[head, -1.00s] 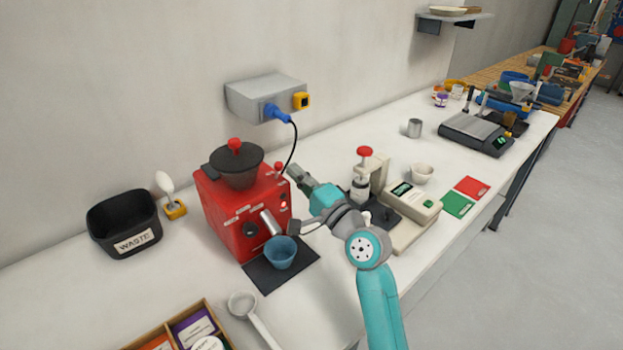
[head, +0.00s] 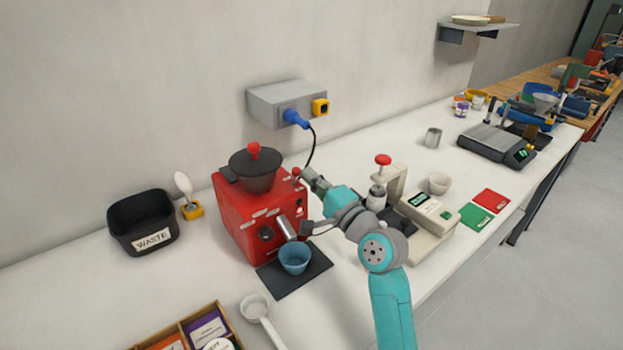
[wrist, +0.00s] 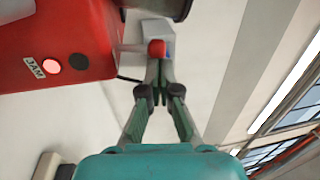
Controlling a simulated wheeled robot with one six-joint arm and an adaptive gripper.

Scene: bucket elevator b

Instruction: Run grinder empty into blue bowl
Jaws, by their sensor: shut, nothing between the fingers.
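The red grinder (head: 243,222) stands on the white bench with a dark lidded hopper (head: 254,172) on top. A small red-topped knob (head: 296,171) sits at its top right; the red ball also shows in the wrist view (wrist: 157,48). The blue bowl (head: 295,258) stands upright on a dark mat under the metal spout (head: 286,228). My gripper (head: 306,174) is shut and empty, its tips close to the red knob; I cannot tell whether they touch it. In the wrist view a round light beside the JAM label (wrist: 50,66) glows pale red.
A grey wall box (head: 287,104) with a blue plug and cable is behind the grinder. A black waste bin (head: 143,222) stands left, a cream press and device (head: 432,215) right. A white scoop (head: 258,310) and wooden tray (head: 190,330) lie in front.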

